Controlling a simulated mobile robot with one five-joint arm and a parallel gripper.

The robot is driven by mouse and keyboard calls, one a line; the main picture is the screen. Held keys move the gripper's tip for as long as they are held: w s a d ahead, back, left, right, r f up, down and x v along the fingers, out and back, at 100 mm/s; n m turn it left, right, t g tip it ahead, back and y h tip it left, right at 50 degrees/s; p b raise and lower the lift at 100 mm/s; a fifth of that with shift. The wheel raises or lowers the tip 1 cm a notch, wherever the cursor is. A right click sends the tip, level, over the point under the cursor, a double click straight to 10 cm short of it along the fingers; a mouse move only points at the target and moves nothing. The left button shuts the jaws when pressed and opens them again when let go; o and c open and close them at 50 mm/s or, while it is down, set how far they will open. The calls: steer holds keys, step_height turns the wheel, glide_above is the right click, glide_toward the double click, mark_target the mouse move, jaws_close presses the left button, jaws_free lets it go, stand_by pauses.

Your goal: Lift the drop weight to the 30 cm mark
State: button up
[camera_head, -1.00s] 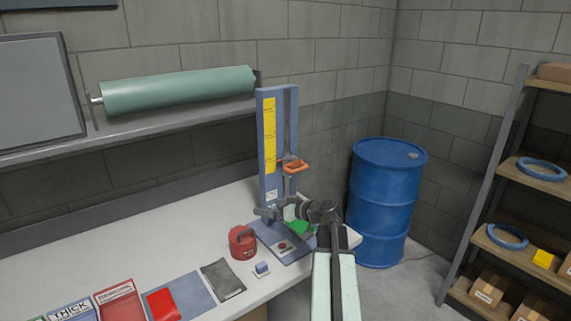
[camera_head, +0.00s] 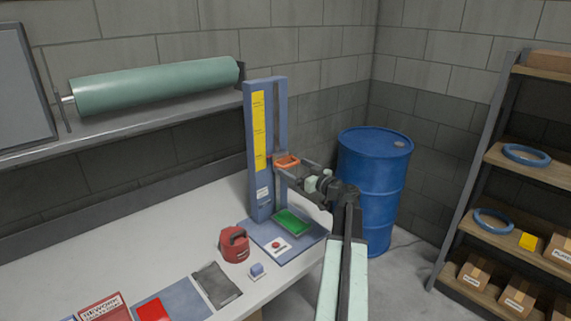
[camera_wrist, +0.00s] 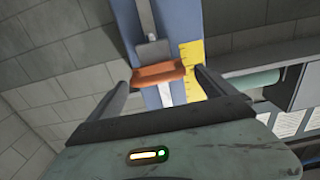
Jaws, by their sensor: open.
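The blue drop tower (camera_head: 262,140) stands upright on the bench with a yellow scale strip (camera_head: 259,125), its marks too small to read. An orange handle (camera_head: 287,161), seemingly the drop weight's, sits at the strip's lower part. In the wrist view the orange handle (camera_wrist: 158,76) crosses the tower rail, the yellow scale (camera_wrist: 190,60) to its right. My gripper (camera_head: 292,170) is at the handle. In the wrist view my gripper's two fingers (camera_wrist: 161,80) are apart, one at each end of the handle. Finger contact cannot be told.
Below are the tower base with a green pad (camera_head: 293,222) and a red button (camera_head: 276,245). A red round object (camera_head: 234,245) and a small blue-white block (camera_head: 257,270) stand near. A blue barrel (camera_head: 372,190) is right of the tower. The left bench is mostly clear.

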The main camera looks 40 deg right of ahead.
steer(key=w, duration=0.5)
steer(key=shift+w+d, duration=0.35)
steer(key=shift+w, duration=0.05)
steer(key=c, duration=1.8)
step_height(320, 180, up, 11)
steer(key=p, duration=1.1)
steer(key=shift+r, duration=0.15)
